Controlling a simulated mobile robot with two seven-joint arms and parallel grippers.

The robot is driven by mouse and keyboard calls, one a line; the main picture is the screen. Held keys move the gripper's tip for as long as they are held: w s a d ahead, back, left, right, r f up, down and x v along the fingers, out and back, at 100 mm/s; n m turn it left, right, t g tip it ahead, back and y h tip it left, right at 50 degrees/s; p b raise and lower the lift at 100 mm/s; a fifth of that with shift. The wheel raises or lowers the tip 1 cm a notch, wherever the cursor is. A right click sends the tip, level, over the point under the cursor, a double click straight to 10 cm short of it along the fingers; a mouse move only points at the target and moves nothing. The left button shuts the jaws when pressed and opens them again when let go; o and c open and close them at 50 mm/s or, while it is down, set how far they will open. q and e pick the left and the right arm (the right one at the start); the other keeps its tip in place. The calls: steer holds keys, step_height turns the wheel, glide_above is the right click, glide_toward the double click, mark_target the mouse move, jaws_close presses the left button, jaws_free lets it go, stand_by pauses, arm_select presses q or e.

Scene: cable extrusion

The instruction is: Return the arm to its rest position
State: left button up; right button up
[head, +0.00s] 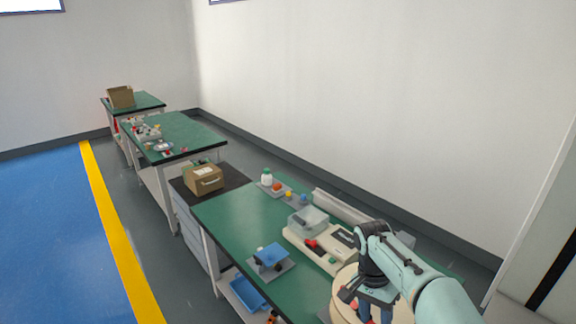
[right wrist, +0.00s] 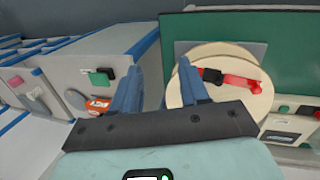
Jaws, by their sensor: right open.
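My right arm comes in from the lower right in the head view, and its gripper (head: 374,310) hangs low over the front end of the green bench. In the right wrist view the two blue fingers of the right gripper (right wrist: 159,66) are apart with nothing between them. A round cream disc (right wrist: 195,92) with a red and black part (right wrist: 235,78) on it lies beside the right finger. The disc also shows in the head view (head: 404,312), partly hidden by my gripper and forearm. My left gripper is in neither view.
The green bench (head: 235,215) holds a cream machine (head: 322,252), a clear box (head: 308,220), a blue-topped device (head: 271,256) and small bottles. A cardboard box (head: 203,179) stands beyond. A white cabinet (right wrist: 115,52) is at left in the wrist view. The blue floor is clear.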

steer(key=s+a+f+n+y, duration=0.1)
steer(key=s+f+n+y, duration=0.15)
steer(key=f, duration=1.15)
steer(key=s+a+f+n+y, duration=0.1)
steer(key=s+a+f, duration=0.15)
steer(key=f, duration=1.05)
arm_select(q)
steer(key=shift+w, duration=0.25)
arm_select(e)
steer(key=s+a+f+t+y, duration=0.1)
steer(key=s+a+f, duration=0.1)
steer(key=s+f, duration=0.3)
steer(key=s+a+f+n+t+y, duration=0.1)
steer(key=s+f, duration=0.5)
steer(key=s, duration=0.6)
steer(key=shift+s+a+t, duration=0.3)
steer(key=shift+a, duration=0.3)
steer(key=shift+f+n, duration=0.1)
steer(key=shift+n, duration=0.15)
